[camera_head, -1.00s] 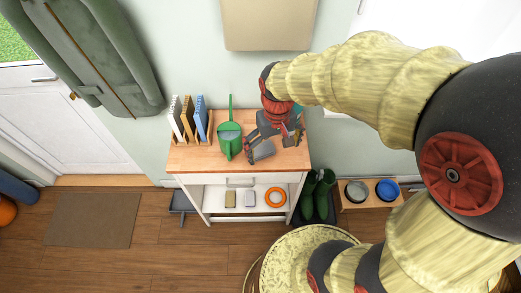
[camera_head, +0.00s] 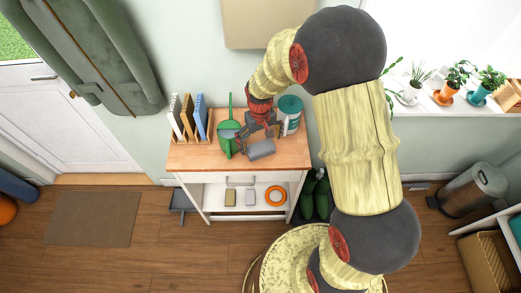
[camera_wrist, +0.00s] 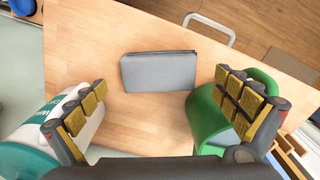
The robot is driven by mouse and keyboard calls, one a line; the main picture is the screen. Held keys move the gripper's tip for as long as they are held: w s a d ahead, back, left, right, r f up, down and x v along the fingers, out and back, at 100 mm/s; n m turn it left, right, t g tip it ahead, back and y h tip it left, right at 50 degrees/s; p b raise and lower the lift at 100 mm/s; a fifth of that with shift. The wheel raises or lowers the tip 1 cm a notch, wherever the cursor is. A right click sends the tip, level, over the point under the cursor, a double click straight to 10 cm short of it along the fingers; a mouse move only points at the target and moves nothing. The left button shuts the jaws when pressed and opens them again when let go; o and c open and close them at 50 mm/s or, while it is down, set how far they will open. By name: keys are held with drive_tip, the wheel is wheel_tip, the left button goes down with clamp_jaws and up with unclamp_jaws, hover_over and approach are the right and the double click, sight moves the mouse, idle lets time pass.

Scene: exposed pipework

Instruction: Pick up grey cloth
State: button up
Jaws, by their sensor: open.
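The grey cloth (camera_head: 261,149) is a flat, folded rectangle lying on the wooden top of a small white cabinet. In the wrist view the cloth (camera_wrist: 158,71) lies just beyond my fingertips, near the edge of the top. My gripper (camera_head: 262,130) hangs above the cabinet top, behind the cloth. In the wrist view my gripper (camera_wrist: 160,108) has its two fingers spread wide, with the cloth ahead between them and nothing held.
A green watering can (camera_head: 228,138) stands close left of my gripper; its body (camera_wrist: 218,112) is beside one finger. A white and teal canister (camera_head: 290,115) stands close on the other side. The wooden top (camera_head: 288,153) is clear around the cloth.

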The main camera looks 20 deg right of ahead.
sight(261, 148)
wheel_tip(261, 148, down, 4)
drive_tip(key=shift+d+f+b, duration=0.1)
drive_tip(key=shift+d+b, duration=0.05)
drive_tip(key=shift+b, duration=0.3)
drive_tip(key=shift+s, duration=0.1)
drive_tip(key=shift+c, duration=1.2)
drive_tip(key=c, duration=0.8)
drive_tip(key=shift+c, duration=1)
